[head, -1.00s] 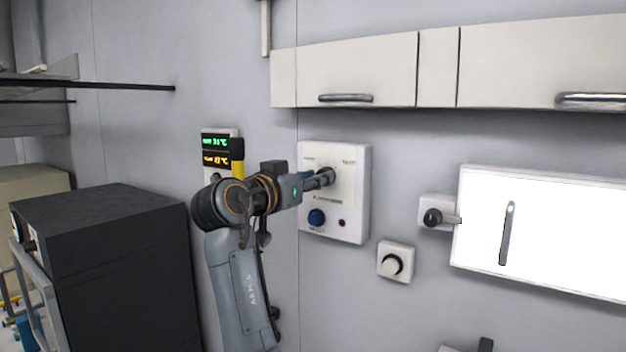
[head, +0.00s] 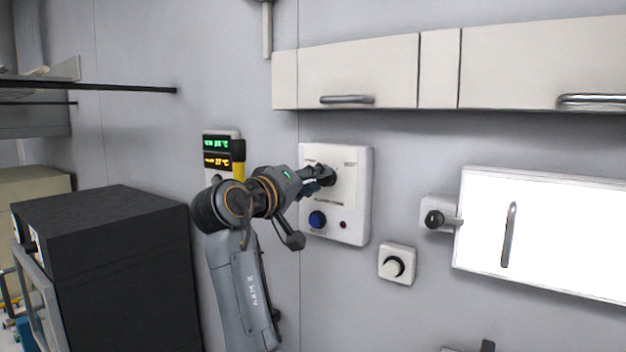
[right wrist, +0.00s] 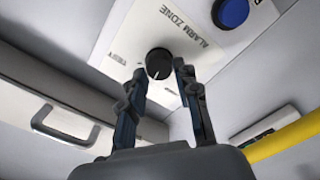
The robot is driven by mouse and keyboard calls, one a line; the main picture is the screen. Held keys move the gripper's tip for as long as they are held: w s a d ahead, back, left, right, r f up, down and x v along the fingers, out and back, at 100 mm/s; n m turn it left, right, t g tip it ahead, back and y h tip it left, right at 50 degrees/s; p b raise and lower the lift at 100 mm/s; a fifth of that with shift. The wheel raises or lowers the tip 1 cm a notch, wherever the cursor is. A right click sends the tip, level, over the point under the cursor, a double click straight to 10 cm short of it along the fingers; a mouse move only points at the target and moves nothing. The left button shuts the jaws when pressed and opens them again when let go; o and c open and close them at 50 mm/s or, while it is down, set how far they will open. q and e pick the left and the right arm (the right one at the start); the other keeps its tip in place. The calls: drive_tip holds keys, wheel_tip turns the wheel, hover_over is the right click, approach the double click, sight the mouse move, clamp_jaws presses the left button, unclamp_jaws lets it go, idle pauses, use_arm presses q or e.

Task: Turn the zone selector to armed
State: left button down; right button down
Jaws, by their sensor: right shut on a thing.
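The zone selector is a black round knob on a white wall panel (head: 350,215) lettered "ALARM ZONE"; the right wrist view shows the knob (right wrist: 158,63) with a white pointer line. A "TEST" label shows on the panel's upper right in the head view; the other position labels are hidden or unreadable. My right gripper (head: 322,178) is at the panel, shut on the knob. In the right wrist view its two fingers (right wrist: 159,75) stand on either side of the knob. My left gripper is not in view.
The panel also has a blue button (head: 317,219) and a small red light (head: 343,225). A separate dial (head: 396,263) is at its lower right. Cabinets (head: 360,75) hang above. A display with a yellow part (head: 238,170) is left, behind my arm. A black box (head: 110,250) stands further left.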

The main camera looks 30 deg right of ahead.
drive_tip(key=shift+n, duration=3.6)
drive_tip(key=shift+r, duration=0.1)
